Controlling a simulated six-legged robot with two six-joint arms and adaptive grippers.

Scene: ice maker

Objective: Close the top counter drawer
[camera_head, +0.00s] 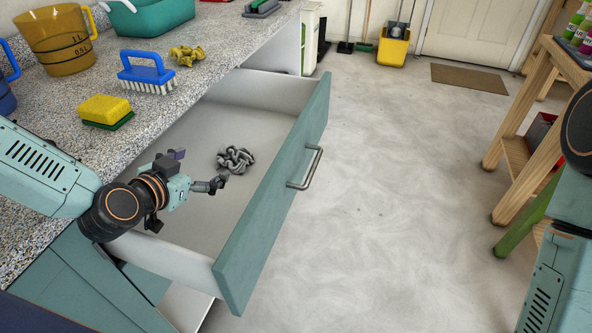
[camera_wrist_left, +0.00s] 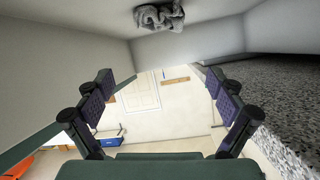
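The top counter drawer (camera_head: 192,205) is pulled out from under the speckled counter. Its teal front (camera_head: 275,185) carries a metal bar handle (camera_head: 304,168) on the outside. A grey knotted object (camera_head: 235,158) lies on the drawer floor, and it also shows at the top of the left wrist view (camera_wrist_left: 159,15). My left gripper (camera_head: 200,170) is over the drawer's near part, between the counter edge and the drawer front. Its fingers are spread and empty, also in the left wrist view (camera_wrist_left: 165,95). It is apart from the handle. My right gripper is out of view.
On the counter (camera_head: 150,120) are a yellow-green sponge (camera_head: 105,110), a blue brush (camera_head: 147,73), a yellow knotted object (camera_head: 187,55), an amber measuring jug (camera_head: 58,40) and a teal tub (camera_head: 150,14). A wooden table (camera_head: 530,120) stands at right. The floor (camera_head: 400,210) between is clear.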

